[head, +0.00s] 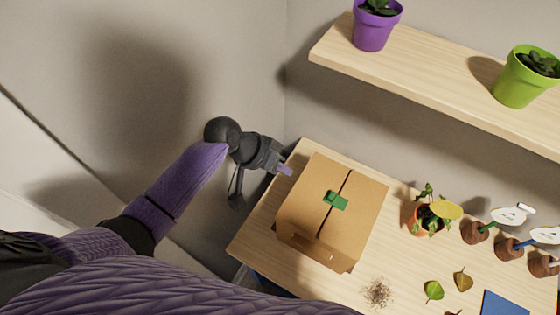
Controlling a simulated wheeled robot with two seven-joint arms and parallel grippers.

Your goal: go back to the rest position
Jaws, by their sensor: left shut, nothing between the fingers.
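My left gripper (285,170) is shut and empty. It is at the end of my purple left arm, which comes in from the left, and it points right near the table's back left corner. It is close to the upper left side of a cardboard box (312,207); I cannot tell whether they touch. The box is closed, with a green piece (335,200) across its top seam. My right gripper is not in view.
The wooden table (262,228) holds a potted plant (418,222), several tags in brown holders (474,232), loose leaves (433,290), a crumb pile (377,293) and a blue item (503,304). Above, a shelf (430,82) holds a purple pot (372,30) and a green pot (518,80). Walls stand close behind.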

